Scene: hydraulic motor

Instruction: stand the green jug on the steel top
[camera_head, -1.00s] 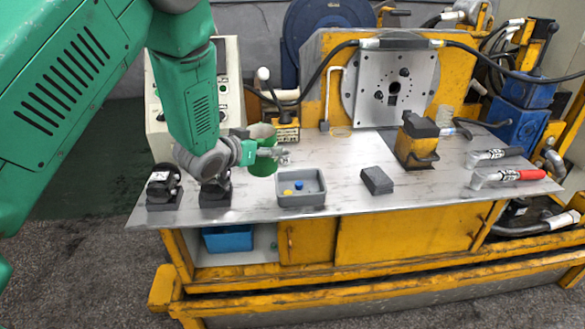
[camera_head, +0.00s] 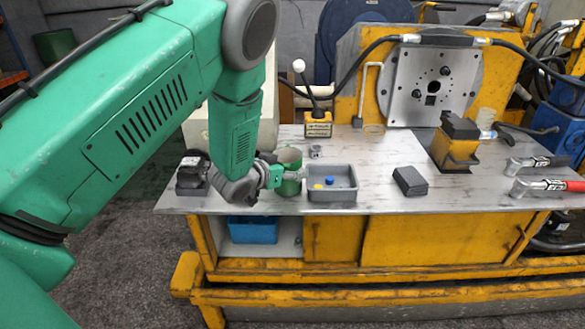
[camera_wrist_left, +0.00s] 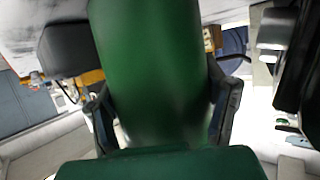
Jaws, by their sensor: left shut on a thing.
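The green jug (camera_head: 289,158) is at the left part of the steel top (camera_head: 370,165), just left of the grey tray. My left gripper (camera_head: 291,176) comes in from the left and is shut around the jug's body. In the left wrist view the jug (camera_wrist_left: 152,70) fills the middle, with a dark finger of my left gripper (camera_wrist_left: 165,112) on each side. The jug looks about upright. I cannot tell whether its base touches the steel top. My right gripper is not in view.
The grey tray (camera_head: 345,194) holds a blue and a yellow piece. A dark clamp (camera_head: 192,172) stands at the left edge. The middle of the top is clear.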

